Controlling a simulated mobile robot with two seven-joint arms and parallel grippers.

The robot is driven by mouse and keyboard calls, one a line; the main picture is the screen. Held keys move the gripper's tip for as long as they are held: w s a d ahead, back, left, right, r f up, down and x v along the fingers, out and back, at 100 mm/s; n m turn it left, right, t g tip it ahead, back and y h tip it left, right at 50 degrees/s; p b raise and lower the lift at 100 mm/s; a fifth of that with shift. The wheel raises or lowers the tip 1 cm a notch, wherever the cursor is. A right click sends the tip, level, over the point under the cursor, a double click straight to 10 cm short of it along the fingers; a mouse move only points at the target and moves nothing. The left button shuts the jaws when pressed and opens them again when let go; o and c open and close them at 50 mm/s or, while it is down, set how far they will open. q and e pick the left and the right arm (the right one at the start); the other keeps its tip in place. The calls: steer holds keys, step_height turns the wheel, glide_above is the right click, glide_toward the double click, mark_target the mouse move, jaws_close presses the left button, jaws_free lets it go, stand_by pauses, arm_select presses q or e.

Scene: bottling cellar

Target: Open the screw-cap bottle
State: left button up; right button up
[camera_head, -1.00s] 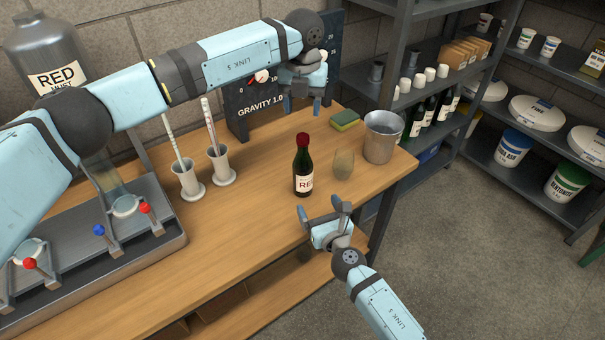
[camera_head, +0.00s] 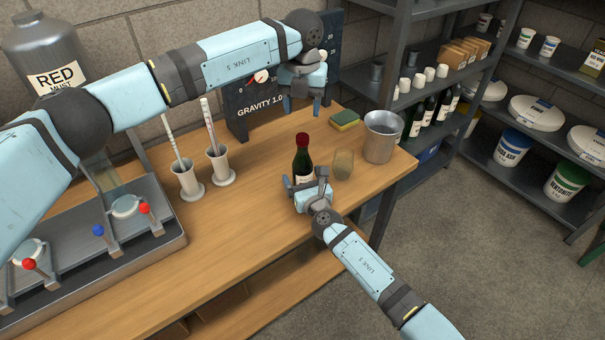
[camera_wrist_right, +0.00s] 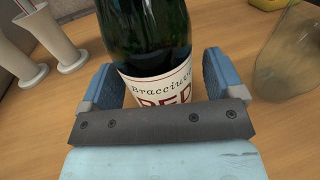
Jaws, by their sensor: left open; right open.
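The green screw-cap bottle (camera_head: 302,158) with a dark red cap (camera_head: 302,139) stands upright on the wooden table. Its cream label (camera_wrist_right: 160,88) shows between my right fingers in the wrist view. My right gripper (camera_head: 307,180) is open at the bottle's lower body, with one finger on each side; a gap shows at least on the right finger's side. My left gripper (camera_head: 302,108) is open and empty, held above the table behind the bottle, higher than the cap in the picture.
A glass (camera_head: 343,165) stands close to the right of the bottle. A metal bucket (camera_head: 382,137) and a sponge (camera_head: 344,120) are farther right and back. Two cylinders in stands (camera_head: 221,166) are to the left. The wooden table (camera_head: 235,225) is clear at front left.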

mark_target(302, 136)
jaws_close()
arm_select(q)
steer(key=m, duration=1.7)
steer(key=shift+m, duration=0.3)
steer(key=m, duration=1.6)
steer(key=shift+m, duration=0.3)
steer(key=m, duration=0.5)
steer(key=shift+m, duration=0.3)
steer(key=shift+f+m, duration=0.25)
steer(key=shift+m, duration=0.05)
step_height(302, 136, down, 8)
steer(key=shift+r, duration=0.2)
